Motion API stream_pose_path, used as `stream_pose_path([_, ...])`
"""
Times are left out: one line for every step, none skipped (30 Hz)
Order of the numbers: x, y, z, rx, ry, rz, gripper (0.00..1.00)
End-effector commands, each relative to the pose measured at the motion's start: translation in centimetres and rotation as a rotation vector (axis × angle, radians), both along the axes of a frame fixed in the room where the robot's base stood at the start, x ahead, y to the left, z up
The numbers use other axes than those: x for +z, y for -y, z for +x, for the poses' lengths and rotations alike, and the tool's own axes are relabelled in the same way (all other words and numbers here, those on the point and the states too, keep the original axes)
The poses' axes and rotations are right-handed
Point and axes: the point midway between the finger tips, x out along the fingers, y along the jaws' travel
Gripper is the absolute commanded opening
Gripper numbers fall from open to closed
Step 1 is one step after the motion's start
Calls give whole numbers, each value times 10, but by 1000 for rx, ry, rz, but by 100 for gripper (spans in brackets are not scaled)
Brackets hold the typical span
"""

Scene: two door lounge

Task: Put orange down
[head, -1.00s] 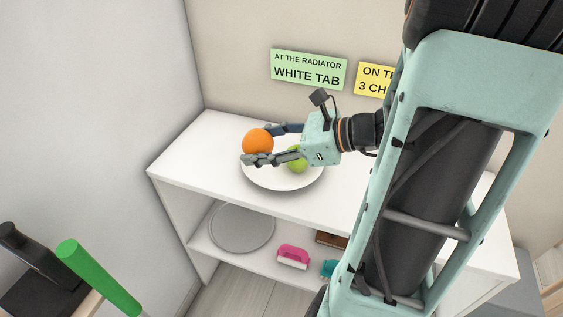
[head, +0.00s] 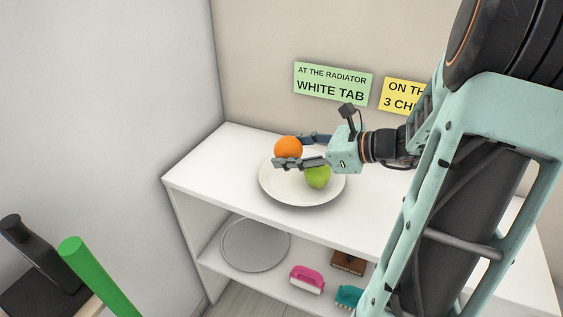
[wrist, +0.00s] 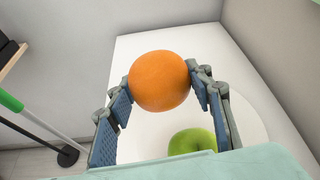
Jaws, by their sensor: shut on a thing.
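The orange (head: 288,148) is between the fingertips of my gripper (head: 296,152), which is shut on it. In the wrist view the orange (wrist: 159,80) sits between the two finger pads. A green apple (head: 318,177) rests on a white plate (head: 290,193) on top of the white shelf unit (head: 215,158). The orange appears over the plate's far left part; I cannot tell whether it touches the plate. The apple (wrist: 192,141) also shows low in the wrist view, beside my right finger.
A grey round tray (head: 255,245), a pink brush (head: 307,279), a teal brush (head: 349,296) and a brown box (head: 348,263) lie on the lower shelf. Walls close in behind and left. A green pole (head: 92,275) stands at lower left. The shelf top left of the plate is bare.

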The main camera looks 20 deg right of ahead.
Motion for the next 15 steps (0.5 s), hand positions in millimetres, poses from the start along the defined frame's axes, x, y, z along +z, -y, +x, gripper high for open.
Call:
stream_pose_path([-12, 3, 7, 1, 1, 4, 19])
stream_pose_path([-16, 4, 10, 0, 1, 3, 19])
stream_pose_path([-21, 6, 15, 0, 1, 3, 19])
stream_pose_path([-23, 6, 17, 0, 1, 3, 19])
stream_pose_path([-26, 7, 19, 0, 1, 3, 19])
stream_pose_path([-28, 8, 22, -1, 2, 3, 19])
stream_pose_path([-30, 9, 23, -1, 2, 1, 19])
stream_pose_path([-31, 10, 24, 0, 2, 1, 19])
stream_pose_path([-32, 10, 25, 0, 2, 0, 19])
stream_pose_path([-33, 10, 26, -1, 1, 1, 19])
stream_pose_path([-34, 11, 27, -1, 1, 1, 19])
stream_pose_path([-37, 11, 28, -1, 2, 1, 19])
stream_pose_path([-39, 12, 30, 0, 1, 1, 19])
stream_pose_path([-42, 12, 32, 0, 1, 1, 19])
stream_pose_path([-47, 13, 34, 0, 1, 3, 19])
